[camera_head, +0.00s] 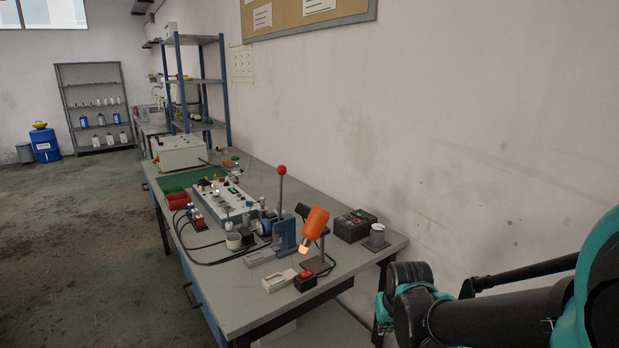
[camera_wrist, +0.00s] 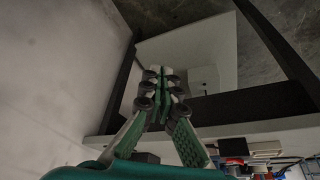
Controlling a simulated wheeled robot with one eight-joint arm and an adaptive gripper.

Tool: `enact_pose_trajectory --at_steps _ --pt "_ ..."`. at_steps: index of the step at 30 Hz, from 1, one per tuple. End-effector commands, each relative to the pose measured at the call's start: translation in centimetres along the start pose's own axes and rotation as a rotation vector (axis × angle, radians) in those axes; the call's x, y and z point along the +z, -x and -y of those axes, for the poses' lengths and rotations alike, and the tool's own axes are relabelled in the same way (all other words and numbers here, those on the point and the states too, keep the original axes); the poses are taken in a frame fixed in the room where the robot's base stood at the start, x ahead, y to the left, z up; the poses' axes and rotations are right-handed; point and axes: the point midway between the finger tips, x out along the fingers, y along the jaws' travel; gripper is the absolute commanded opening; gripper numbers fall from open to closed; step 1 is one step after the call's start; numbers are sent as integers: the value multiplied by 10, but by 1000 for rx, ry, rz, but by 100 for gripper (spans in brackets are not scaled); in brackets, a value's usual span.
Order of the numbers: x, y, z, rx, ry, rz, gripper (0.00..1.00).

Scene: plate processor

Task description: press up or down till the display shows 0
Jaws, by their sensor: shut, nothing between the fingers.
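My gripper (camera_wrist: 161,78) is shut and empty in the wrist view, its green-padded fingers together. In the head view only my arm shows at the lower right, beside the table's right end; the fingers are out of frame. On the table stands a white panel device (camera_head: 233,205) with several knobs, lamps and small buttons. A dark box (camera_head: 353,225) with coloured buttons stands near the wall at the table's right. A beige box (camera_head: 178,152) is at the table's far end. No readable display or up and down buttons can be made out; the digits cannot be told.
The grey table (camera_head: 235,294) runs along the wall. An orange lamp (camera_head: 314,224), a red-knobbed lever press (camera_head: 281,190), a red button box (camera_head: 305,281) and cables crowd its near half. The floor (camera_head: 90,250) left of the table is clear. A blue shelf rack (camera_head: 200,85) stands behind.

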Motion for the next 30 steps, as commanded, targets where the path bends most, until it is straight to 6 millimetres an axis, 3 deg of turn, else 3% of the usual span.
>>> enact_pose_trajectory --at_steps 8,13,17,30 --pt "-2 0 0 -1 -2 -2 0" --pt "-32 4 3 -13 -36 -26 0" --pt "-82 10 8 -33 -95 -67 0" --pt "-280 28 26 -140 -347 -225 0"
